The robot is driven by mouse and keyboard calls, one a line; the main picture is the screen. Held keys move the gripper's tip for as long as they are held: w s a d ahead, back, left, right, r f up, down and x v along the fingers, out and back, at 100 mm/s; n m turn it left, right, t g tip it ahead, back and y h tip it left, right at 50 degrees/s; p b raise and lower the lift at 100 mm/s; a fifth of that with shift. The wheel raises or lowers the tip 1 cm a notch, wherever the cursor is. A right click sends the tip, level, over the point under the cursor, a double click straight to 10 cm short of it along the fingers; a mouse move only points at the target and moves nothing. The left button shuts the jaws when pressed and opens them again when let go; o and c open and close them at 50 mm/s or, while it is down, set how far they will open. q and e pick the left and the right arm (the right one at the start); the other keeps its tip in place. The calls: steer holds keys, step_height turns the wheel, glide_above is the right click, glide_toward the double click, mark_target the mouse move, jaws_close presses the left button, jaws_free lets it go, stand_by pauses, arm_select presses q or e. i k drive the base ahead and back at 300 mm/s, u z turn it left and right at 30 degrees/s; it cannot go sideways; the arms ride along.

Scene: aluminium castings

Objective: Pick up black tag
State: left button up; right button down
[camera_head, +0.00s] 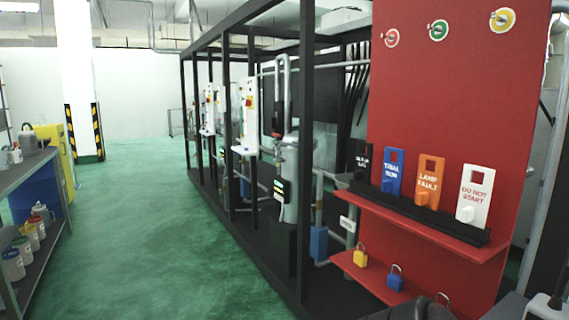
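The black tag (362,158) stands upright at the left end of the black rack on the red board's upper shelf. It has pale lettering that is too small to read surely, and it is dark against the dark frame behind it. To its right stand a blue tag (393,172) reading "TRIAL RUN", an orange tag (428,182) reading "LAMP FAULT" and a white tag (474,194) reading "DO NOT START". Neither gripper shows clearly. Dark and grey parts cut off at the bottom right edge cannot be made out as fingers. Nothing touches the black tag.
Below, the red lower shelf (372,277) holds a yellow padlock (360,257) and a blue padlock (395,280). A black frame (305,150) with machinery stands left of the red board (440,95). A grey workbench (30,172) is at far left. The green floor between is clear.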

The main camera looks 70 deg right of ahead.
mark_target(362, 173)
steer(key=i, duration=0.95)
steer(key=z, duration=3.45)
